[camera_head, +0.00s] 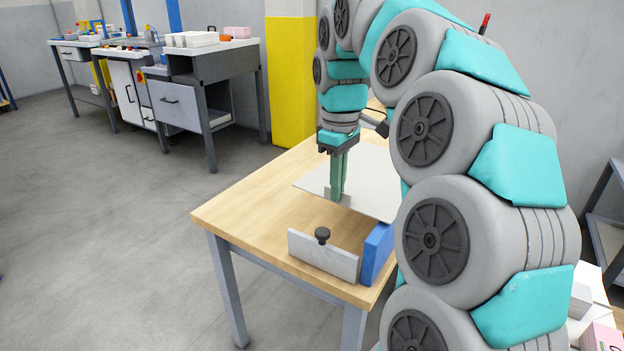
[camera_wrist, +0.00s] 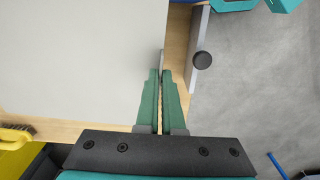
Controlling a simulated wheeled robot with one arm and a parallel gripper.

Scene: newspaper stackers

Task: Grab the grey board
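The grey board (camera_head: 374,183) is a wide, flat, pale sheet at the wooden table, with a small upright grey lip (camera_head: 345,201) near its front edge. In the wrist view the board (camera_wrist: 75,60) fills the upper left. My gripper (camera_head: 338,196) points straight down at that lip. In the wrist view its two green fingers (camera_wrist: 161,76) are close together, with the thin lip between their tips. They look shut on it. I cannot tell whether the board touches the table.
A grey upright plate with a black knob (camera_head: 322,258) stands at the table's front edge, beside a blue block (camera_head: 376,252). The wooden table (camera_head: 232,212) is bare at its left. A yellow pillar (camera_head: 291,85) stands behind. Workbenches (camera_head: 187,97) stand back left, with open floor between.

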